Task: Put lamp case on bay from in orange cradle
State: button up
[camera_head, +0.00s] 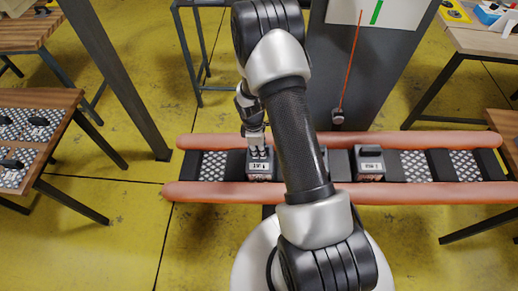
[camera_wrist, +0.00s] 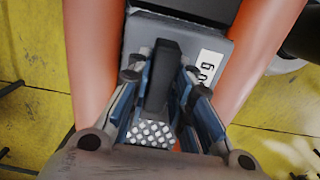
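A grey case (camera_head: 260,166) with a white label sits between the two orange tubes (camera_head: 350,194) of a long cradle, left of its middle. Its top, with a black raised handle (camera_wrist: 162,75), fills the middle of the wrist view. My gripper (camera_head: 256,148) is directly above this case, pointing down. In the wrist view my gripper (camera_wrist: 160,78) has its fingers on either side of the handle, with a gap showing, so it looks open. A second grey case (camera_head: 369,164) sits further right in the same cradle. I cannot tell which is the lamp case.
Bare perforated bays (camera_head: 213,165) show at the cradle's left and right. A wooden table (camera_head: 66,101) at the left carries perforated panels with dark items. A dark post (camera_head: 352,70) stands behind the cradle, with an orange cord (camera_head: 350,62) hanging there. Yellow floor lies around.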

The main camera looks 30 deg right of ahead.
jog(key=o, duration=0.5)
jog(key=shift+r, duration=0.1)
jog(key=r, duration=0.8)
jog(key=a+r, duration=0.1)
jog(key=r, duration=0.2)
jog(key=shift+w+r, duration=0.35)
jog(key=shift+r, duration=0.05)
